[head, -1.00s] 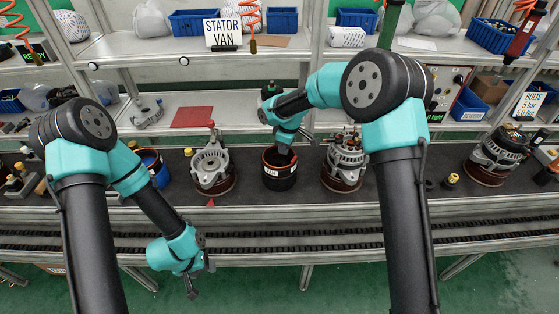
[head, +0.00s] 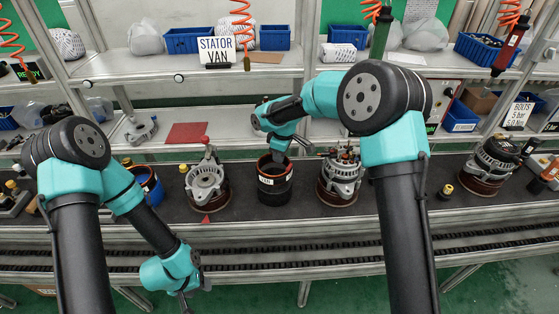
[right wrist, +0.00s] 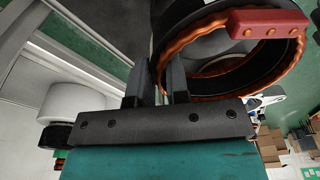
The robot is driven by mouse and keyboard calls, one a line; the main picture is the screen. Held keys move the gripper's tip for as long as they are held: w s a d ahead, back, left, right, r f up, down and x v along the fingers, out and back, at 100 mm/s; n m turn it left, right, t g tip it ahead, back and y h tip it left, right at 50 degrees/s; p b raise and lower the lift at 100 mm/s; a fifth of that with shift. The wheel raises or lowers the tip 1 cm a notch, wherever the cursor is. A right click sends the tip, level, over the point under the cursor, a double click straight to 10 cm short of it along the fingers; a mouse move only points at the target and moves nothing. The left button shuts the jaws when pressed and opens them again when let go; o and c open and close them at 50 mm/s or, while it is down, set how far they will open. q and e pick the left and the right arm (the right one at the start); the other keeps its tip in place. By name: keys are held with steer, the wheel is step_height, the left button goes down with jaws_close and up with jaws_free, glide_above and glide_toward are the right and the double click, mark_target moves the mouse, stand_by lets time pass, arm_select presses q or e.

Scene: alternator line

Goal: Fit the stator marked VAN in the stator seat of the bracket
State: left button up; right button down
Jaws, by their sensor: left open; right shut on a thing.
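The stator marked VAN (head: 275,184) is a black ring with copper-coloured windings inside and a small white label on its front. My right gripper (head: 279,156) is shut on its upper rim. The right wrist view shows the two fingers (right wrist: 155,85) at the stator's rim (right wrist: 165,55), with the windings beside them. Whether the stator touches the belt is unclear. The bracket (head: 206,180), a silver housing on a brown round base, stands upright just left of the stator. My left gripper (head: 184,300) is open and empty, low at the front, partly cut by the frame edge.
An alternator (head: 340,178) stands close right of the stator, another (head: 492,165) at the far right. A blue bin (head: 148,183) is left of the bracket.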

steer(key=s+a+r, duration=0.1)
steer(key=s, duration=1.5)
steer(key=shift+a+r, duration=0.3)
steer(key=shift+r, duration=0.1)
steer(key=shift+w+a, duration=0.1)
steer(key=shift+w, duration=0.05)
